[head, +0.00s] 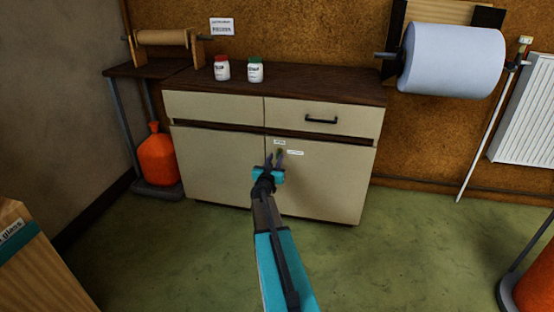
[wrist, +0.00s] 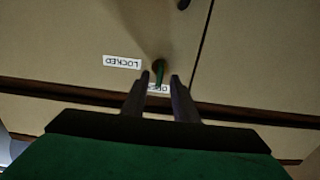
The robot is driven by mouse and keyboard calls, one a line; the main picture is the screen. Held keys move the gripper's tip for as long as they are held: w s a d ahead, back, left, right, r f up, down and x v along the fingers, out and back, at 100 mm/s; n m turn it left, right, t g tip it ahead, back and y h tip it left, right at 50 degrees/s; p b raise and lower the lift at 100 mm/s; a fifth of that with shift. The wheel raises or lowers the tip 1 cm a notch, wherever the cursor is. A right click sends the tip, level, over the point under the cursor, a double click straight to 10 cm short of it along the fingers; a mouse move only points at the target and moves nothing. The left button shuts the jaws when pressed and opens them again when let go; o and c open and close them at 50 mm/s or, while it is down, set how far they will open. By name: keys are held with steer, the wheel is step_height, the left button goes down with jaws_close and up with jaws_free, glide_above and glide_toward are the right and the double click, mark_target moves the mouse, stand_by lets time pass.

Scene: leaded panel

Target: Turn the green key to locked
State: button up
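The green key (wrist: 159,73) sits in the cream cabinet door (wrist: 75,30), its bow pointing toward the OPEN label (wrist: 157,88), which is partly hidden. The LOCKED label (wrist: 122,62) is to the key's left in the wrist view, which sees the door upside down. In the head view the LOCKED label (head: 295,153) is right of the key and the OPEN label (head: 279,142) above it. My gripper (wrist: 160,77) is open, one finger on each side of the key, with gaps visible. In the head view my gripper (head: 274,157) is in front of the door; I cannot tell its exact distance.
A drawer with a black handle (head: 321,120) is above the door. Two jars, red-lidded (head: 221,68) and green-lidded (head: 255,70), stand on the cabinet top. An orange gas bottle (head: 158,158) stands left of the cabinet. The green floor (head: 420,250) in front is mostly free.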

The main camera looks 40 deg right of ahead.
steer(key=shift+x, duration=1.1)
steer(key=shift+c, duration=0.3)
jaws_close()
